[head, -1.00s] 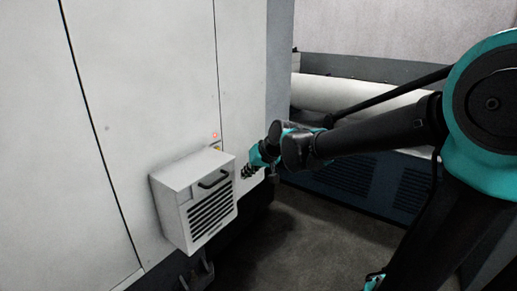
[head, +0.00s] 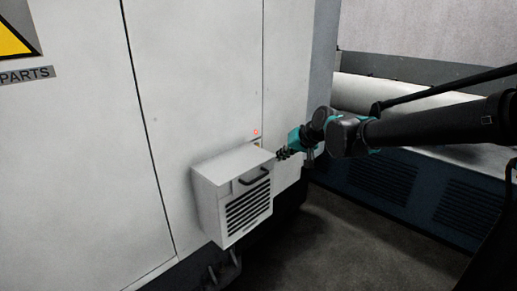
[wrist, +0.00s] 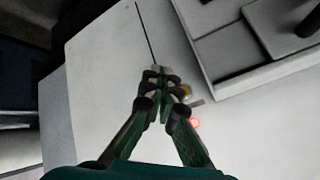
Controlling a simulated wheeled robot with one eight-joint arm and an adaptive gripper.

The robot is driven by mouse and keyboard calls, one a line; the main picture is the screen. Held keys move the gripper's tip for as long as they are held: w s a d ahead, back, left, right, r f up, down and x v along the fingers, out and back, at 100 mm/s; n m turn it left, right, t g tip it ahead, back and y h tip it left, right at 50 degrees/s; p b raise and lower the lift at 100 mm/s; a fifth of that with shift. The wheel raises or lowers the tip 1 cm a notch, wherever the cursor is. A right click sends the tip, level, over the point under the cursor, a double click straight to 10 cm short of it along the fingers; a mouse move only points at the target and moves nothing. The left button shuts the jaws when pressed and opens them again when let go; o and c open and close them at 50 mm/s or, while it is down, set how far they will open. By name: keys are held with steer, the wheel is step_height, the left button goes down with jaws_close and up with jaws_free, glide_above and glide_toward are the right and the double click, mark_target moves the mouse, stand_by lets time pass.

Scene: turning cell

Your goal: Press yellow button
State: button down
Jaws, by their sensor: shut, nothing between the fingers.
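The yellow button (wrist: 185,91) shows in the wrist view as a small yellow spot on the pale machine panel, just right of my fingers and partly hidden by them. In the head view a small yellowish spot (head: 257,144) lies just below a glowing red light (head: 256,132), above the vented box. The red light also shows in the wrist view (wrist: 194,123). My gripper (wrist: 158,72) is shut and empty, its fingertips together just left of the button. In the head view my gripper (head: 280,155) is right of and slightly below the button. I cannot tell whether it touches the panel.
A white vented box (head: 235,195) with a dark handle sticks out from the panel just below and left of my gripper. A dark blue vented unit (head: 400,190) with a large pale roll (head: 385,98) stands at the right. The dark floor (head: 330,250) between is clear.

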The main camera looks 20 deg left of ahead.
steer(key=w+a, duration=0.2)
steer(key=a, duration=0.4)
steer(key=shift+w+a, duration=0.35)
stand_by(1.2)
steer(key=shift+w+a, duration=0.15)
steer(key=shift+a, duration=0.2)
steer(key=shift+w+a, duration=0.15)
steer(key=shift+a, duration=0.2)
stand_by(0.6)
steer(key=shift+d, duration=0.1)
steer(key=shift+s+d, duration=0.3)
steer(key=shift+d, duration=0.35)
steer(key=d, duration=0.1)
steer(key=s+d, duration=0.1)
steer(key=d, duration=0.1)
steer(key=s+d, duration=0.1)
steer(key=shift+d, duration=0.3)
stand_by(0.4)
